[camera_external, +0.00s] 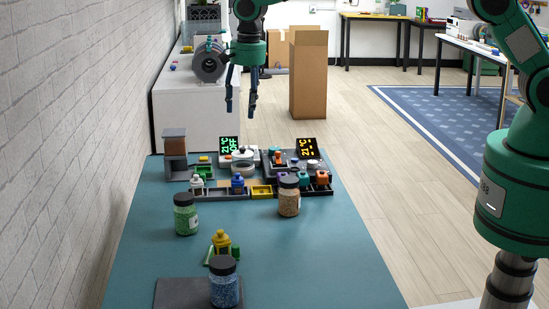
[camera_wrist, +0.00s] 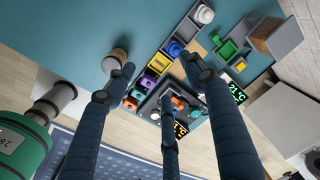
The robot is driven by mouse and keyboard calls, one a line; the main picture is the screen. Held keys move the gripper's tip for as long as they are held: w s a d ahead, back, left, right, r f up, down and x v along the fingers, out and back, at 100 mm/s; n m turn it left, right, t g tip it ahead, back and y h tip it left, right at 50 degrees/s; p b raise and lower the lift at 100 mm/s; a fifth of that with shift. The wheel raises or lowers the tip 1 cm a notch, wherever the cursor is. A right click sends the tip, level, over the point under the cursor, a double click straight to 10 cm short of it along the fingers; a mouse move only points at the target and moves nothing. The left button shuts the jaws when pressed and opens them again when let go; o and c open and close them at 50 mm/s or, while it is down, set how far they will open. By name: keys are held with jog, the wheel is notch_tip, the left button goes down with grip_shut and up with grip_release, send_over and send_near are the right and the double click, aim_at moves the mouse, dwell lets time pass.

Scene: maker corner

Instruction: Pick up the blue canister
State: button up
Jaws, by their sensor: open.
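A small blue canister (camera_external: 237,185) stands in a compartment of the low grey tray (camera_external: 216,193), between a white-topped one and a yellow bin. The blue one also shows in the wrist view (camera_wrist: 174,48). A clear jar of blue granules with a dark lid (camera_external: 225,290) stands at the front of the table, on or beside a dark plate. I cannot tell which of the two is called the blue canister. My gripper (camera_external: 240,105) is open and empty, high above the far end of the table. In the wrist view its fingers (camera_wrist: 158,68) are spread, apart from everything.
A green-filled jar (camera_external: 186,220), a tan-filled jar (camera_external: 289,200) and a yellow piece (camera_external: 221,241) stand on the teal table (camera_external: 150,240). Two lit displays (camera_external: 306,147) are behind the tray. A dark stand (camera_external: 175,155) is at the left. The table's right front is clear.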

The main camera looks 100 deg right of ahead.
aim_at(238, 173)
jog(key=w+d+f+m, duration=0.1)
jog(key=d+f, duration=0.2)
jog(key=f, duration=0.3)
jog(key=w+d+f+m, duration=0.1)
jog(key=d+f+m, duration=0.1)
jog(key=f, duration=0.4)
jog(key=shift+w+d+f+g+p, duration=0.15)
jog(key=shift+d+f+g+p, duration=0.2)
jog(key=shift+d, duration=0.55)
jog(key=shift+f, duration=0.2)
jog(key=shift+f, duration=4.15)
jog(key=shift+f+b, duration=0.45)
jog(key=shift+f, duration=2.2)
jog(key=c, duration=1.2)
